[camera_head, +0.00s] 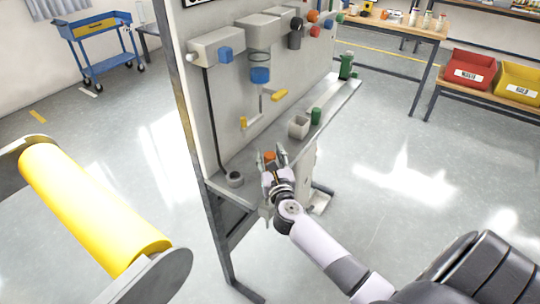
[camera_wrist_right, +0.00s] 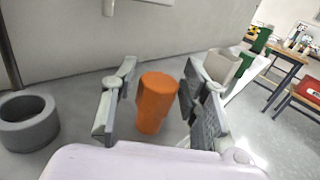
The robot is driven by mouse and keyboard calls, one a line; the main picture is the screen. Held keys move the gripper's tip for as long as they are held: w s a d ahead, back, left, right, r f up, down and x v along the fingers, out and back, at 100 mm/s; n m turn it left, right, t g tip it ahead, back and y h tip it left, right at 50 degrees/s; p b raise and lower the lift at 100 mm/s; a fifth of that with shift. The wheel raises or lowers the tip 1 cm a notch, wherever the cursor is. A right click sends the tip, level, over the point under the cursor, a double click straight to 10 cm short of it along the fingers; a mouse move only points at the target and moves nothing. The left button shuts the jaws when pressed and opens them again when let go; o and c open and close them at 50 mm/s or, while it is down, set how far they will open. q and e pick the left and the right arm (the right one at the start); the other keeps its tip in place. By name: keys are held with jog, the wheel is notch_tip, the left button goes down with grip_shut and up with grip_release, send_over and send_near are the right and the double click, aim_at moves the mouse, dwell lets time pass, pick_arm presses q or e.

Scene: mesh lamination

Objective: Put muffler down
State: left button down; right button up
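An orange faceted cylinder (camera_wrist_right: 155,104), possibly the muffler, stands upright between the fingers of my right gripper (camera_wrist_right: 160,108) in the wrist view. It seems to rest on the grey ledge, but I cannot tell for certain. The fingers are spread, with a clear gap on its left side; the right finger is close to it. In the head view the right gripper (camera_head: 270,165) is at the panel's ledge (camera_head: 238,167), and the orange top (camera_head: 269,156) shows between its fingers. My left gripper is not in view.
A grey ring (camera_wrist_right: 26,122) stands left of the gripper. A pale square cup (camera_head: 299,126) and a green cylinder (camera_head: 316,115) stand to the right on the ledge. The upright panel (camera_head: 225,110) rises close behind. A large yellow roll (camera_head: 90,210) fills the lower left.

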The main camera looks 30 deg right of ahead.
jog(key=shift+r, duration=0.3)
jog(key=b+v, duration=0.1)
jog(key=v, duration=1.1)
jog(key=shift+a+f, duration=0.1)
jog(key=shift+f, duration=0.05)
